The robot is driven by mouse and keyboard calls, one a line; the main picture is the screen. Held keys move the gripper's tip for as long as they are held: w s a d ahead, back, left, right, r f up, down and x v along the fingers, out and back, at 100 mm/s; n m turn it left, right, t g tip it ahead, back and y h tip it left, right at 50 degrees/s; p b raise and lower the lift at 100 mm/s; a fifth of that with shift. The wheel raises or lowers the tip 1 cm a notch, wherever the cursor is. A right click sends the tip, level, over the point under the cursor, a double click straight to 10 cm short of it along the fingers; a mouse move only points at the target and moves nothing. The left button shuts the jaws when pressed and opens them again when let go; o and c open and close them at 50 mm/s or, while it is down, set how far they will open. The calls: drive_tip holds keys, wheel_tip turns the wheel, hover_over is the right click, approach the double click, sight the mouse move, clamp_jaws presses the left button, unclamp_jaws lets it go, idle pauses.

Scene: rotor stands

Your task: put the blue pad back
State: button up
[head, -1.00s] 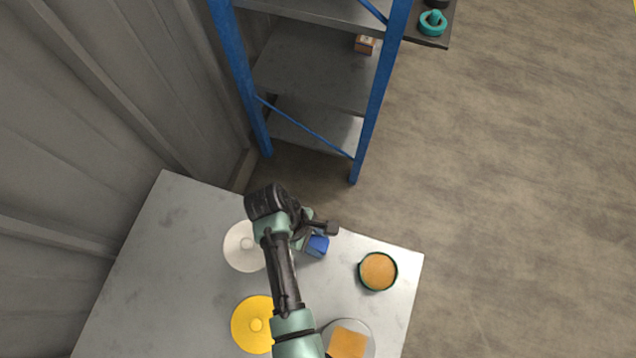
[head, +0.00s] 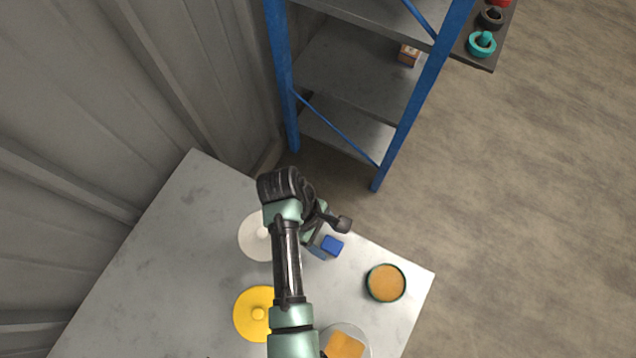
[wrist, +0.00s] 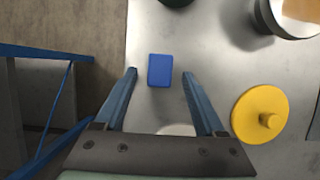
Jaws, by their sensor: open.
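The blue pad (wrist: 160,70) is a small blue block lying on the grey metal table. In the wrist view it sits between and just beyond the tips of my gripper (wrist: 161,72), which is open and empty. In the head view the blue pad (head: 333,245) is to the right of my arm, near the table's far edge. My gripper (head: 318,243) is partly hidden there by my wrist. I cannot tell its height above the table.
A white disc (head: 253,238) and a yellow disc (head: 256,313) with knobs lie on the table (head: 180,260). A round pot with an orange top (head: 386,283) stands near the right edge. An orange pad (head: 345,345) is on a round stand. A blue-framed shelf (head: 345,70) stands beyond.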

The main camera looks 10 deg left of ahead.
drive_tip(key=v, duration=0.9)
drive_tip(key=w+a+r+m+t+y, duration=0.3)
drive_tip(key=w+r+t, duration=0.4)
drive_tip(key=w+r, duration=0.65)
drive_tip(key=w+d+r+m+t+y, duration=0.1)
drive_tip(key=w+r+m+t, duration=0.15)
drive_tip(key=w+r, duration=0.35)
drive_tip(key=w+r+m+t, duration=0.2)
drive_tip(key=w+r+t, duration=0.15)
drive_tip(key=r, duration=0.45)
drive_tip(key=s+d+r+m+t, duration=0.15)
drive_tip(key=r+t, duration=0.25)
drive_tip(key=r, duration=0.8)
drive_tip(key=s+d+r+m+t, duration=0.1)
drive_tip(key=d+r+m+t, duration=0.3)
drive_tip(key=r, duration=0.9)
drive_tip(key=s+d+r+m+t, duration=0.1)
drive_tip(key=s+r+t, duration=0.6)
drive_tip(key=s+r, duration=0.5)
wheel_tip(320, 180, up, 4)
drive_tip(key=shift+s+f+t, duration=0.15)
drive_tip(key=shift+s+t, duration=0.1)
drive_tip(key=shift+t, duration=0.15)
drive_tip(key=shift+d, duration=0.15)
